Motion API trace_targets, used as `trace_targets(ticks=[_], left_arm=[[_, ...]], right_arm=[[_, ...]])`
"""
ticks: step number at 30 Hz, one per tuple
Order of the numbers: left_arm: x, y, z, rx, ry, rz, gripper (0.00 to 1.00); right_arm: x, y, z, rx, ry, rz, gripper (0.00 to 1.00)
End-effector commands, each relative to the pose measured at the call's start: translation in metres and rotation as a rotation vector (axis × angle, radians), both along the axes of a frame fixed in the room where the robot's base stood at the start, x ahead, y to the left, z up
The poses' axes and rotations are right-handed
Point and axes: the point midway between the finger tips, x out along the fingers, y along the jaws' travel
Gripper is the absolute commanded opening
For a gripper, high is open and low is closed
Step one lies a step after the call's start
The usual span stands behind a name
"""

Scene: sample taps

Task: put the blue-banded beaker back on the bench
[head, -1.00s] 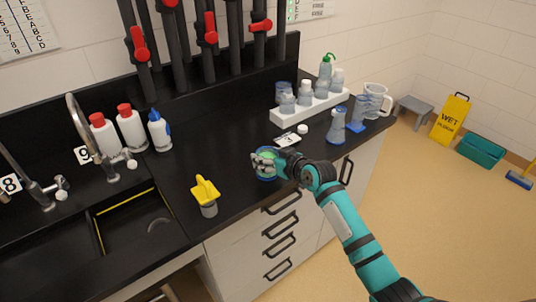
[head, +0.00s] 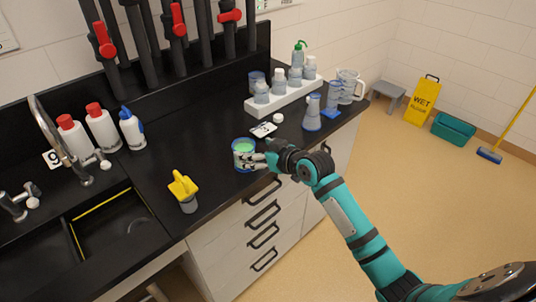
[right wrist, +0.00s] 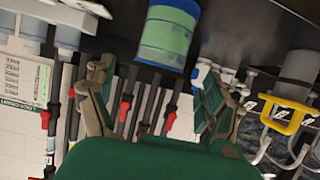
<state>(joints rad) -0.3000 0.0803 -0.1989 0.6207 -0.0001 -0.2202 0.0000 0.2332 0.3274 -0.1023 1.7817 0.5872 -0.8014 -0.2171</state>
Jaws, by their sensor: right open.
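The blue-banded beaker (head: 240,147), with green contents, stands upright on the black bench (head: 225,190) near its front edge. In the right wrist view the beaker (right wrist: 165,38) appears upside down at the top, between and beyond the fingertips. My right gripper (head: 257,160) is just to the right of the beaker at bench height, its fingers partly in front of it. In the wrist view my right gripper (right wrist: 155,75) is open, with nothing held between its fingers. Whether a fingertip still touches the glass I cannot tell. My left gripper is out of view.
A yellow-topped item (head: 184,188) stands left of the beaker, beside the sink (head: 115,230). A white card (head: 263,130) and a white cap (head: 278,118) lie behind it. A white bottle rack (head: 285,97) and a flask (head: 312,113) stand farther back right.

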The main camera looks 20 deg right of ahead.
Motion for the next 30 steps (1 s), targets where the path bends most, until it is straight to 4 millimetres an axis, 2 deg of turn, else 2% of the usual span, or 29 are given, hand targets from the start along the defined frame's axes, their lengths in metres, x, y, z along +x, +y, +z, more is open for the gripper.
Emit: trace_targets(ticks=[3, 9, 19, 21, 23, 26, 29, 30], left_arm=[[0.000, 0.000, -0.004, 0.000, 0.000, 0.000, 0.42], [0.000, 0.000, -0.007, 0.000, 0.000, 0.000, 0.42], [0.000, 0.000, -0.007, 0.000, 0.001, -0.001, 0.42], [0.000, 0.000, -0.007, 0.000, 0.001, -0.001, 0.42], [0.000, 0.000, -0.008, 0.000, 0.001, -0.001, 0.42], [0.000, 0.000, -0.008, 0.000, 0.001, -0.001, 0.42], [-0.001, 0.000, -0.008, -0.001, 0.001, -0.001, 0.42], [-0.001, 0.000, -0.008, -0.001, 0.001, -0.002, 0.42]], right_arm=[[-0.023, -0.008, 0.008, -0.003, -0.001, 0.001, 0.86], [-0.046, -0.017, 0.019, 0.000, -0.001, 0.001, 0.86], [-0.053, -0.019, 0.023, 0.001, 0.000, 0.001, 0.86], [-0.052, -0.020, 0.018, 0.002, 0.008, -0.004, 0.86], [-0.051, -0.023, 0.003, 0.004, 0.031, -0.020, 0.86], [-0.051, -0.034, -0.053, 0.007, 0.112, -0.072, 0.86], [-0.063, -0.049, -0.139, -0.005, 0.231, -0.144, 0.86], [-0.074, -0.053, -0.178, -0.015, 0.284, -0.170, 0.86]])
